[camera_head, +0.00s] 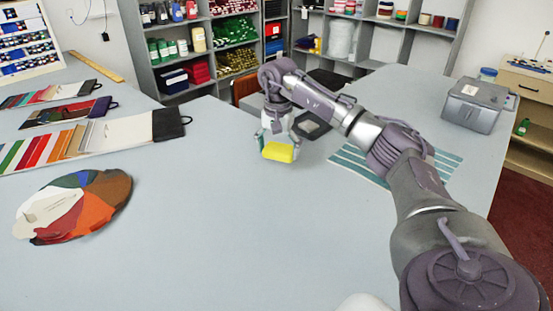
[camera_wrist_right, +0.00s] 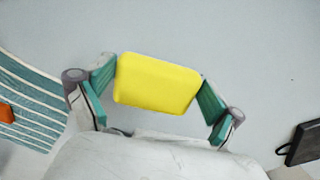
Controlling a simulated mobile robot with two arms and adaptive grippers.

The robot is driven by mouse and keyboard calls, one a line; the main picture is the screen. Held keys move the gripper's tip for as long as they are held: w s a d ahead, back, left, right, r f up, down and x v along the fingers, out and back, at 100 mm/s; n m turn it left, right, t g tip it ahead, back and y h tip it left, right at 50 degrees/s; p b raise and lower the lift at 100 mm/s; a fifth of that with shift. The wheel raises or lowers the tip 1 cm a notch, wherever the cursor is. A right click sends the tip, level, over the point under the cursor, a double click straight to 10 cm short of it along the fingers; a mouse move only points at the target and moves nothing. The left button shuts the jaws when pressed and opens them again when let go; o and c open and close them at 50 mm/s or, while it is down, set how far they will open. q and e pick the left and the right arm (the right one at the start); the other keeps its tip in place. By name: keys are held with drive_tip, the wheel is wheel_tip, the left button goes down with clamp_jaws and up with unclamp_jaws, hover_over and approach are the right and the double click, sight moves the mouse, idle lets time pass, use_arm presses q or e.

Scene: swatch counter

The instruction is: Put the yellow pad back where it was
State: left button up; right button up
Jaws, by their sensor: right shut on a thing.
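The yellow pad (camera_head: 278,152) is a soft-edged block held between the fingertips of my right gripper (camera_head: 277,138), near the far edge of the counter. In the right wrist view the pad (camera_wrist_right: 157,84) sits between the two teal finger pads of the gripper (camera_wrist_right: 158,88), one on each side. Bare grey counter shows around it. I cannot tell whether the pad touches the counter. A teal striped mat (camera_head: 356,165) lies to the right, partly hidden under my right arm. My left gripper is not in view.
Swatch books (camera_head: 90,138) and a round colour fan (camera_head: 78,207) lie on the left. A grey box (camera_head: 478,105) stands at the right. In the wrist view, an orange item (camera_wrist_right: 6,114) shows by the striped mat. The middle of the counter (camera_head: 220,230) is clear.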

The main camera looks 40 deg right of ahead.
sight(278, 161)
wheel_tip(278, 161, down, 4)
drive_tip(key=shift+r+p, duration=0.1)
drive_tip(key=shift+p, duration=0.4)
drive_tip(key=shift+f, duration=0.2)
drive_tip(key=shift+f, duration=0.15)
drive_tip(key=o, duration=0.8)
drive_tip(key=shift+c, duration=0.2)
wheel_tip(278, 161, up, 12)
drive_tip(key=shift+r+b, duration=0.2)
drive_tip(key=shift+b, duration=0.7)
